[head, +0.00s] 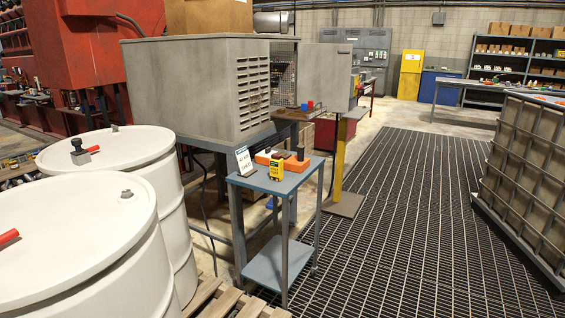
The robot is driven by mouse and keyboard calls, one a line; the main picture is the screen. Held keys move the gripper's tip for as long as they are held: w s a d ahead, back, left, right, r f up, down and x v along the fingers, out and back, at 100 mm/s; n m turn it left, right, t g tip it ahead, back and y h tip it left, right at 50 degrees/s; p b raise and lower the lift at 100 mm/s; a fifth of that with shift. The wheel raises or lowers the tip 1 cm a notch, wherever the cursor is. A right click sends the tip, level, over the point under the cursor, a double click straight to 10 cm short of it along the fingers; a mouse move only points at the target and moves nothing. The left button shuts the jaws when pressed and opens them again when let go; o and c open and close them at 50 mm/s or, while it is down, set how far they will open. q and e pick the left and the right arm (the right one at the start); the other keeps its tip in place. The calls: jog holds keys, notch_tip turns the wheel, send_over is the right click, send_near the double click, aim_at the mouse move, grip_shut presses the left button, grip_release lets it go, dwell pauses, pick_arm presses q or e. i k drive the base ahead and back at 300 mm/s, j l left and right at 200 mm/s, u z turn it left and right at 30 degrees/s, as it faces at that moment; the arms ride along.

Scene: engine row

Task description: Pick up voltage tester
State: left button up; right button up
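A small yellow handheld device with a dark face, which looks like the voltage tester (276,168), stands upright on a small blue-grey two-shelf table (268,184). A white card with dark print (244,161) stands to its left. An orange item with dark parts (284,159) lies just behind it. Neither of my grippers shows in the head view.
Two white drums (75,245) on a wooden pallet (225,303) fill the left front. A large grey louvred cabinet (195,85) stands behind the table. A caged tank (525,170) stands at right. The grated floor (400,220) between is clear.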

aim_at(277, 161)
jog(key=i+l, duration=0.25)
jog(key=i, duration=0.25)
jog(key=i+l+z, duration=0.1)
jog(key=i+l, duration=0.15)
jog(key=i, duration=0.2)
